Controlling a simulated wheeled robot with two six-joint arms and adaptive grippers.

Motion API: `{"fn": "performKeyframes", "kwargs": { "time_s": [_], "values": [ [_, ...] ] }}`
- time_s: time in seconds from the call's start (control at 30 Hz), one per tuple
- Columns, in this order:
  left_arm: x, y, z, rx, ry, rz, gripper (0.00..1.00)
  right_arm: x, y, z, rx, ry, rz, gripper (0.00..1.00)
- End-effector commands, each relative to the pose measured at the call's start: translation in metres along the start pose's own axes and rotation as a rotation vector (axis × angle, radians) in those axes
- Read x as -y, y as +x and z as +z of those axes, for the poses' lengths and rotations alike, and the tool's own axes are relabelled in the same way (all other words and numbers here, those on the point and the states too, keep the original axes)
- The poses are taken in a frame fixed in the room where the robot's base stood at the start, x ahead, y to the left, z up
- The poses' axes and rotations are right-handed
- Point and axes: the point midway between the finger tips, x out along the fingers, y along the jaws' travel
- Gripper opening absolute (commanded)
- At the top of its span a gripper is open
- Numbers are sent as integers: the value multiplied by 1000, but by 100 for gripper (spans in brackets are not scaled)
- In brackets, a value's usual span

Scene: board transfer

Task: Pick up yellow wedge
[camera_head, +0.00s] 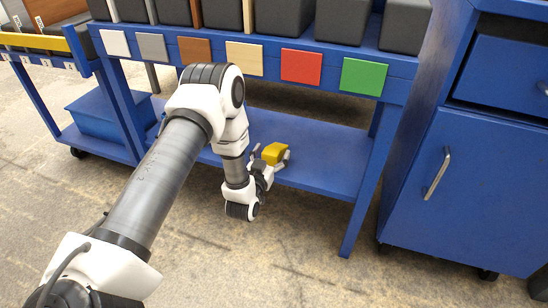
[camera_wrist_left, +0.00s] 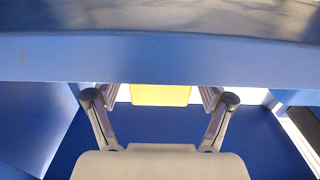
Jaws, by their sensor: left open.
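The yellow wedge (camera_head: 273,152) is on the lower shelf of the blue cart in the head view. My left gripper (camera_head: 271,156) reaches in low over this shelf, with one finger on each side of the wedge. In the left wrist view the wedge (camera_wrist_left: 160,95) shows between the two spread fingers, with gaps on both sides. Its upper part is hidden there behind a broad blue band. The left gripper is open and holds nothing. My right gripper is not in view.
The blue lower shelf (camera_head: 325,165) is bare to the right of the wedge. Above it, a rail carries coloured squares, including a red one (camera_head: 301,66) and a green one (camera_head: 363,76), under dark boxes. A blue cabinet (camera_head: 470,190) stands at the right. A blue box (camera_head: 105,115) is at the left.

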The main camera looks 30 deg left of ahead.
Motion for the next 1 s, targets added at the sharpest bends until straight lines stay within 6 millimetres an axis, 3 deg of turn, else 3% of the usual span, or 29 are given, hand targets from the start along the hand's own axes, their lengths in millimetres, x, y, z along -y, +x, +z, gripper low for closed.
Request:
{"fn": "performKeyframes", "kwargs": {
  "time_s": [0.03, 0.23, 0.63, 0.93, 1.0],
  "values": [
    [0, 0, 0, 0, 0, 0, 81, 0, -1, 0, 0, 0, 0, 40],
    [0, 0, 0, 1, 0, 0, 10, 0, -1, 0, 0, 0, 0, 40],
    [0, 0, -5, 0, 0, 0, 9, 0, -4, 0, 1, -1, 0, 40],
    [0, 0, -43, -1, -1, 0, 9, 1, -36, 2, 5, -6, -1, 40],
    [9, -11, -41, 3, -1, -4, 9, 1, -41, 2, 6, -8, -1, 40]
  ]
}}
